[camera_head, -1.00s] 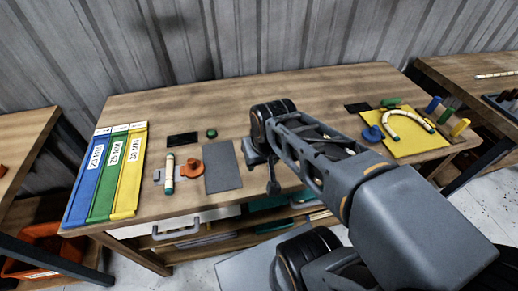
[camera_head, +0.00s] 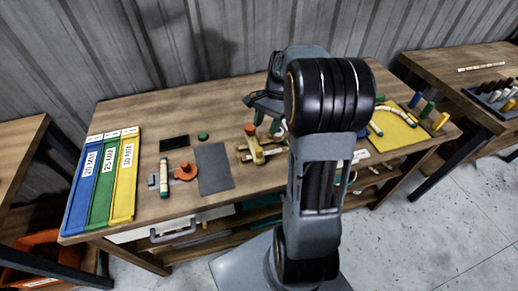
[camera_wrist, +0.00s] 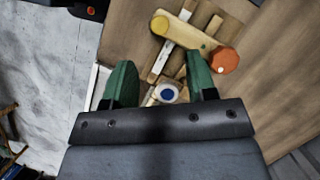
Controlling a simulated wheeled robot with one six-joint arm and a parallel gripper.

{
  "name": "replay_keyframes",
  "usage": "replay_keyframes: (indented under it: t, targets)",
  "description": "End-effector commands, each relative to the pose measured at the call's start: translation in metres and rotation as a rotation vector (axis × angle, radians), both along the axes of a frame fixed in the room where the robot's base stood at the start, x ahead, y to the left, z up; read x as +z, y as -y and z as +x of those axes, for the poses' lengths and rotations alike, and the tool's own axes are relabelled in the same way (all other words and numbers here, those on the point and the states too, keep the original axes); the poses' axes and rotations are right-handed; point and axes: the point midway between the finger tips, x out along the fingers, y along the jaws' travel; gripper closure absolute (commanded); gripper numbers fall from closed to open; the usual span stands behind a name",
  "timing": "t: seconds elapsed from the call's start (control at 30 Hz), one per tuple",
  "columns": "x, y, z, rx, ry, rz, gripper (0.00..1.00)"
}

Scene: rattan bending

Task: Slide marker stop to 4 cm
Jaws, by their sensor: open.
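No scale marks are readable.
Blue, green and yellow labelled trays (camera_head: 105,175) lie at the left. A yellow board (camera_head: 403,133) with pegs is at the right.

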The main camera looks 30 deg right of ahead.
Motion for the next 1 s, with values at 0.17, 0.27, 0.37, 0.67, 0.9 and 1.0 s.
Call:
replay_keyframes:
  t: [0.17,0.27,0.37,0.67,0.9,1.0]
  targets:
    - [-0.033,-0.013,-0.006,0.002,-0.002,0.001,0.48]
    - [-0.050,-0.020,-0.009,0.003,-0.003,0.001,0.48]
    - [-0.064,-0.025,-0.012,0.003,-0.001,0.000,0.48]
    - [-0.087,-0.034,-0.015,0.003,0.001,0.000,0.48]
    - [-0.090,-0.035,-0.016,0.003,0.002,-0.001,0.48]
    - [-0.090,-0.034,-0.016,0.003,0.002,-0.001,0.48]
